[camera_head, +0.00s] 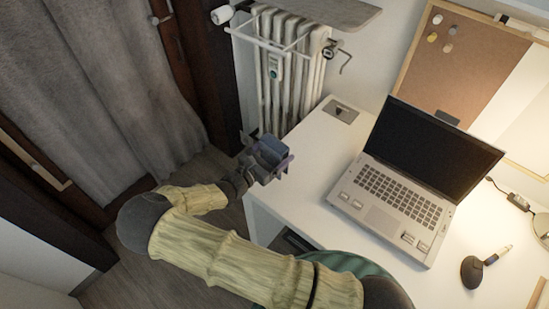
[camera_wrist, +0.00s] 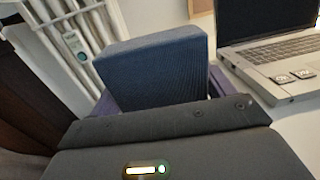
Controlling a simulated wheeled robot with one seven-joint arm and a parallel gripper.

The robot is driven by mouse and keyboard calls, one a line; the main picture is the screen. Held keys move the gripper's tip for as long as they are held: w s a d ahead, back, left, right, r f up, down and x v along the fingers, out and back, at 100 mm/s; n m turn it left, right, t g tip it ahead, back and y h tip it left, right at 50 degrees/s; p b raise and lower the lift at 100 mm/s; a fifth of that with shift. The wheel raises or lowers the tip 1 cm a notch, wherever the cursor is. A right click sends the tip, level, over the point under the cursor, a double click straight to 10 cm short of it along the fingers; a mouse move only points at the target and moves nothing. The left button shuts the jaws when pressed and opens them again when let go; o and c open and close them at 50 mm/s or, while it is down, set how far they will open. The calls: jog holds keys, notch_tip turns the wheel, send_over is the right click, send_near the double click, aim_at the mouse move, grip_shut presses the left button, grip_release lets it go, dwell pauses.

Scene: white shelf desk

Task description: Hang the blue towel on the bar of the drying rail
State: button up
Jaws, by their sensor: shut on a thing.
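The blue towel (camera_head: 271,151) is a folded, block-like bundle held in my gripper (camera_head: 268,160), beside the left edge of the desk. In the wrist view the towel (camera_wrist: 153,72) stands up between the purple-grey fingers, its lower part hidden by my gripper (camera_wrist: 160,103). The drying rail (camera_head: 268,43) is a white bar frame mounted at the front of the radiator, above and beyond my gripper. Its bar looks empty. The towel is apart from the rail.
The white radiator (camera_head: 290,75) has a thermostat (camera_head: 274,68) and a grey shelf (camera_head: 325,10) above. The white desk (camera_head: 310,145) carries an open laptop (camera_head: 400,185) to the right. A grey curtain (camera_head: 120,85) hangs at left. Open space lies between my gripper and the rail.

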aim_at(276, 142)
notch_tip(276, 142, up, 6)
jog(key=shift+f, duration=0.1)
jog(key=shift+r, duration=0.2)
jog(key=shift+s+d, duration=0.1)
dwell(0.4)
